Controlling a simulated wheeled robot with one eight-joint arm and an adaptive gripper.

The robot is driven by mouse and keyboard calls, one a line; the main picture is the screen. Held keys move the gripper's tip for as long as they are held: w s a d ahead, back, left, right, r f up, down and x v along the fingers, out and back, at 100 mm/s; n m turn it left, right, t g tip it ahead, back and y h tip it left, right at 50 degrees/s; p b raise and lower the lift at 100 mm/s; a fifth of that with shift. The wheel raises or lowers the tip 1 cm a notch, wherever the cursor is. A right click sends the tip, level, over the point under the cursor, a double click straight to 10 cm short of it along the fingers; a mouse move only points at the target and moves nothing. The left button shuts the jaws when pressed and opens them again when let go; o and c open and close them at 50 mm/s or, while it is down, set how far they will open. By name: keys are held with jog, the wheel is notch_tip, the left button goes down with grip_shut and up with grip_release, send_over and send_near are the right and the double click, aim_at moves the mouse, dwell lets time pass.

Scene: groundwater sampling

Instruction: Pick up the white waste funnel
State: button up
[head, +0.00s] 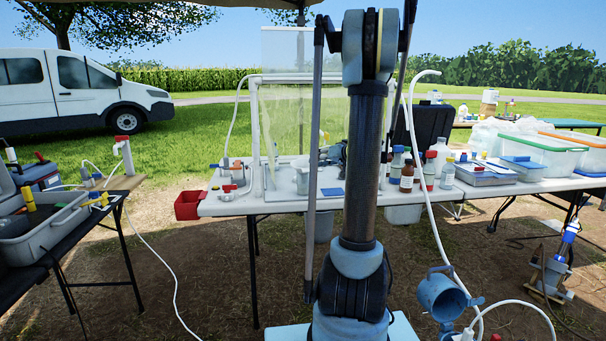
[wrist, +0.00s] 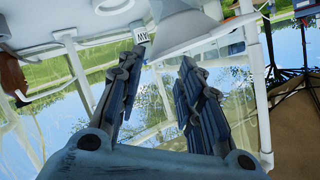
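In the wrist view, which looks upside down, a white cone-shaped piece that looks like the waste funnel (wrist: 186,30) is at the top centre. It lies just beyond my fingertips. My gripper (wrist: 162,57) is open, its two dark blue fingers spread apart with nothing between them. No contact with the funnel is visible. In the head view my own arm column blocks the middle of the table, and I cannot make out the funnel there. Only a small part of my gripper seems to show beside the column, inside the clear-screened frame.
The white table (head: 270,204) holds a clear-screened frame (head: 255,135) around the work spot. Brown bottles (head: 407,178) and other bottles stand to its right, with clear bins (head: 535,150) farther right. A red bin (head: 188,205) hangs at its left end. A small white label (wrist: 141,34) is near my left fingertip.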

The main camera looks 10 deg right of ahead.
jog(key=shift+d+x, duration=0.25)
jog(key=shift+x, duration=2.5)
jog(key=shift+w+f, duration=0.1)
jog(key=shift+f, duration=0.05)
jog(key=shift+c, duration=0.4)
grip_shut()
